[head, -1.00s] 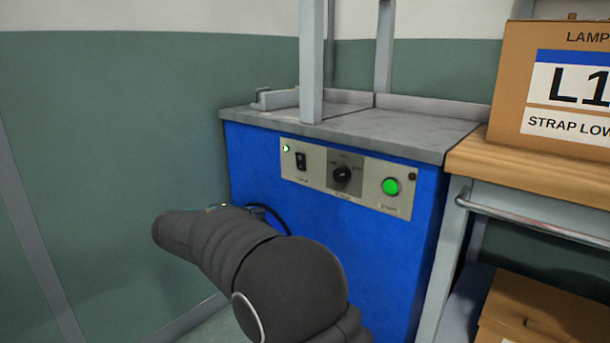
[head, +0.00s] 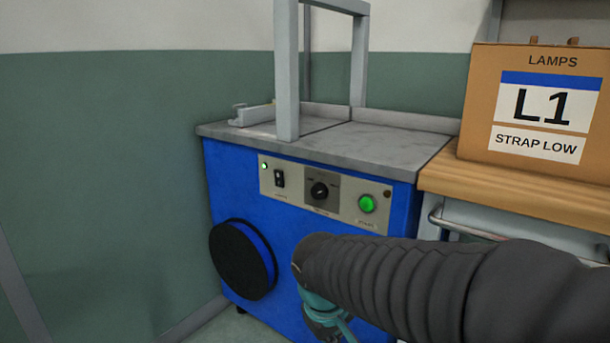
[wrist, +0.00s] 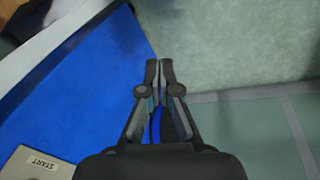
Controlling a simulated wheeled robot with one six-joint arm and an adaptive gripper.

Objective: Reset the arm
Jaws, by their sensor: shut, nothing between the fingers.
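My gripper (wrist: 159,72) shows in the wrist view with its two fingers together and nothing between them. It is beside the blue side of the strapping machine (wrist: 75,85), and a corner of the panel marked START (wrist: 38,165) shows at lower left. In the head view my arm reaches in from the lower right, in front of the blue machine (head: 310,260). The fingers are hidden in the head view. The machine's panel (head: 320,188) has a dark switch (head: 279,178), a black knob (head: 319,190) and a lit green button (head: 367,204).
A carton labelled L1 STRAP LOW (head: 480,120) stands on a wooden-topped bench (head: 500,190) at right. A grey metal arch (head: 287,70) rises from the machine's top. A black round disc (head: 242,260) is on the machine's front. A green wall (head: 110,170) is at left.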

